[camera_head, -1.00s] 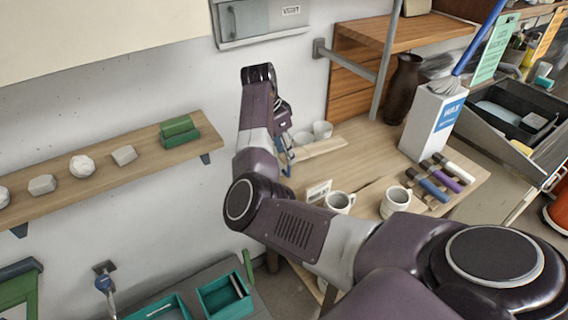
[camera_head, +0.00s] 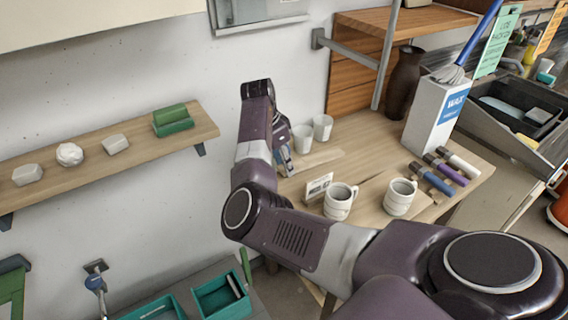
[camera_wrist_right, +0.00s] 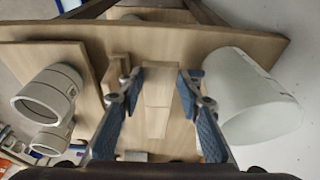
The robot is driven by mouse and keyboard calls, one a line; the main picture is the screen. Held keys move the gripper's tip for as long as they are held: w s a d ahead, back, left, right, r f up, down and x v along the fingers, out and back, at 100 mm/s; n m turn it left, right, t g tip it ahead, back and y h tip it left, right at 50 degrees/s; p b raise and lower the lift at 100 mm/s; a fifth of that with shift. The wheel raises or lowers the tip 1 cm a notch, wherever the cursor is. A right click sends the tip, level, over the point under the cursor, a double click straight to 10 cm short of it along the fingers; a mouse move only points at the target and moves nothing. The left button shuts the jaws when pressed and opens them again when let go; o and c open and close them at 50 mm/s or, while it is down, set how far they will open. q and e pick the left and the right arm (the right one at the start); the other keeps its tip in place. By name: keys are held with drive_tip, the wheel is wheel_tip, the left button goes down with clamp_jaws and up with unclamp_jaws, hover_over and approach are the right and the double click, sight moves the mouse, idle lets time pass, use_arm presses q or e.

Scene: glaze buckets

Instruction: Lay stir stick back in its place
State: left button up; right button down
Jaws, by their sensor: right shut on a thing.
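My right gripper (camera_wrist_right: 160,82) points down over the wooden table; its blue fingers stand on either side of a pale wooden strip (camera_wrist_right: 157,118), which I take for the stir stick. The fingers are shut on it, though the exact contact is hard to make out. In the head view the right gripper (camera_head: 285,160) is at the table's left end, partly hidden by my own arm, and I cannot pick out the stick there. My left gripper is not in view.
White cups (camera_head: 322,128) stand just right of the gripper; one is close in the wrist view (camera_wrist_right: 245,95).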

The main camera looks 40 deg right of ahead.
sight(283, 169)
wheel_tip(283, 169, down, 3)
drive_tip(key=shift+r+b, duration=0.1)
drive_tip(key=shift+b, duration=1)
drive_tip(key=shift+f, duration=1.4)
drive_tip(key=c, duration=1.3)
unclamp_jaws()
drive_tip(key=shift+o, duration=0.7)
drive_tip(key=d+p+v, duration=0.1)
drive_tip(key=p+v, duration=0.9)
drive_tip(key=shift+r, duration=0.6)
